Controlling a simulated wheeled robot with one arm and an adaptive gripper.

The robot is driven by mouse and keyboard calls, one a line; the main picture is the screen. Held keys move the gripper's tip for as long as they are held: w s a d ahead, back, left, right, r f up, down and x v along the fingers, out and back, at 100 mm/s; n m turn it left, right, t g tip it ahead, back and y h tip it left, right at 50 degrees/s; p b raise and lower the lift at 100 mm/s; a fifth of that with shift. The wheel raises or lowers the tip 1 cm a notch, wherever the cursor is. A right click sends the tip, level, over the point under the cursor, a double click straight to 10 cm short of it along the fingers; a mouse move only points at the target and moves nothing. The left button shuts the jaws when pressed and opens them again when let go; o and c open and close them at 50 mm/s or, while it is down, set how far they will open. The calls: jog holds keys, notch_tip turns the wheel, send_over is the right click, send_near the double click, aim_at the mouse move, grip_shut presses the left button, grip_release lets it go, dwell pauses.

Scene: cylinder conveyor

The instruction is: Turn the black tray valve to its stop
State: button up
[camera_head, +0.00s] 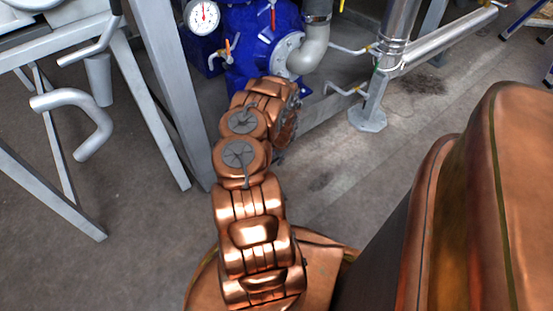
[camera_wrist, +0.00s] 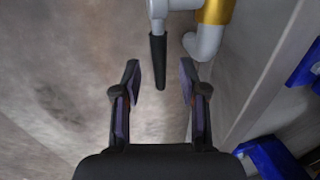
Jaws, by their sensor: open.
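A black valve handle (camera_wrist: 158,62) shows in the wrist view. It points down the picture from a light grey pipe fitting (camera_wrist: 158,8). My gripper (camera_wrist: 160,74) is open, with one finger on each side of the handle's lower part. Clear gaps show between the handle and both fingers, and nothing is held. I cannot tell how far apart they are in depth. In the head view my copper-coloured arm reaches forward and hides my gripper. I cannot make out this handle there.
A brass-coloured collar (camera_wrist: 218,10) and a grey pipe elbow (camera_wrist: 204,42) sit right of the handle. Blue parts (camera_wrist: 268,158) lie at lower right. In the head view, a blue pump (camera_head: 262,35), gauge (camera_head: 202,16), pipes and a metal frame (camera_head: 150,105) surround the arm's far end.

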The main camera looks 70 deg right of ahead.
grip_shut()
dwell(0.3)
dwell(0.4)
